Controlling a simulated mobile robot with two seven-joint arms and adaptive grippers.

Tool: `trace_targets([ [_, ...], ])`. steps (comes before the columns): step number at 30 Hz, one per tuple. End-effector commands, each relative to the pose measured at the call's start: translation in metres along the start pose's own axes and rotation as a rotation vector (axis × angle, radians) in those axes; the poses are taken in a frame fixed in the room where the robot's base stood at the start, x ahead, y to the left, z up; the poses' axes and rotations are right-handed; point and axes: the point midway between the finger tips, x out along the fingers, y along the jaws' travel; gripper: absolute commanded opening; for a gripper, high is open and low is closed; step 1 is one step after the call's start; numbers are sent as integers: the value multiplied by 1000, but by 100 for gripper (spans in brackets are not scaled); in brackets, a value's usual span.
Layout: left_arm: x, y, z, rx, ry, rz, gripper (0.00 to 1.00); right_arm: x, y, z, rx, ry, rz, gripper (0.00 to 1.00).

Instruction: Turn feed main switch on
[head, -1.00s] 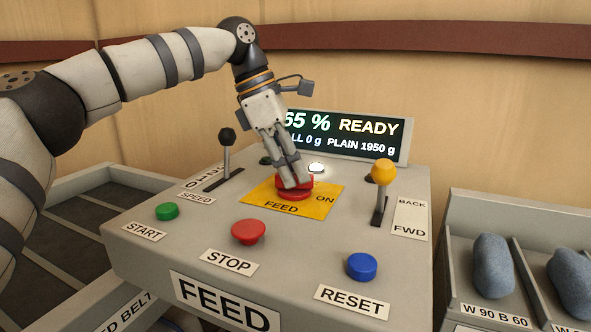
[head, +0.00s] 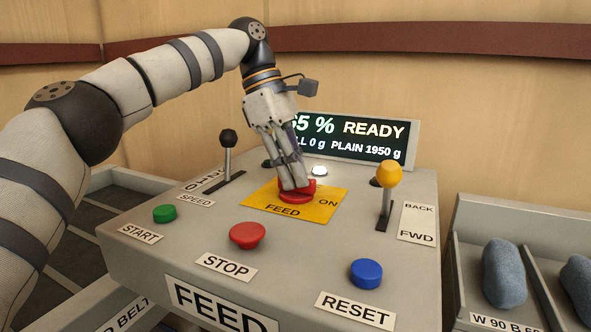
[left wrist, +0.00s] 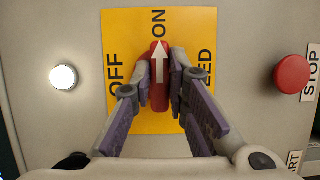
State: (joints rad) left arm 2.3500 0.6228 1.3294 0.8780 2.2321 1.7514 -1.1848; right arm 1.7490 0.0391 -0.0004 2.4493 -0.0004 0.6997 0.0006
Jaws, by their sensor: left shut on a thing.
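The feed main switch is a red rotary knob (head: 298,197) on a yellow plate (head: 315,208) marked FEED, ON and OFF. In the left wrist view the knob's red handle (left wrist: 158,57) carries a white arrow that points up the picture at the word ON. OFF is to the left of it. My left gripper (head: 293,186) reaches down to the knob from above. In the left wrist view its two fingers (left wrist: 160,80) are shut on the handle, one on each side. My right gripper is not in view.
A black-knobbed lever (head: 228,145) and a yellow-knobbed lever (head: 389,176) flank the plate. Green (head: 164,213), red (head: 247,236) and blue (head: 366,272) buttons sit nearer. A white lamp (head: 319,170) glows behind the knob. The display (head: 360,137) reads READY.

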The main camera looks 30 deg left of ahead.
Motion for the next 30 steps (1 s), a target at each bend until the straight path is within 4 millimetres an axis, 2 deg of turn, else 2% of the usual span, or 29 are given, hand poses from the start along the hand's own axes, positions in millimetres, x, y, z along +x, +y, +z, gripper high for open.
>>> trace_targets([
  [5,0,0,0,3,1,0,0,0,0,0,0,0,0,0],
  [6,0,0,0,3,1,0,17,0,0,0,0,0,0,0],
  [9,0,0,0,2,1,0,35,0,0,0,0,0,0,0],
  [23,-1,-1,0,-13,1,7,35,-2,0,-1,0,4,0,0],
  [26,-5,-2,1,-93,1,47,35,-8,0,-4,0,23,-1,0],
  [30,-10,-5,4,-326,-2,153,35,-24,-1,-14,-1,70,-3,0],
])
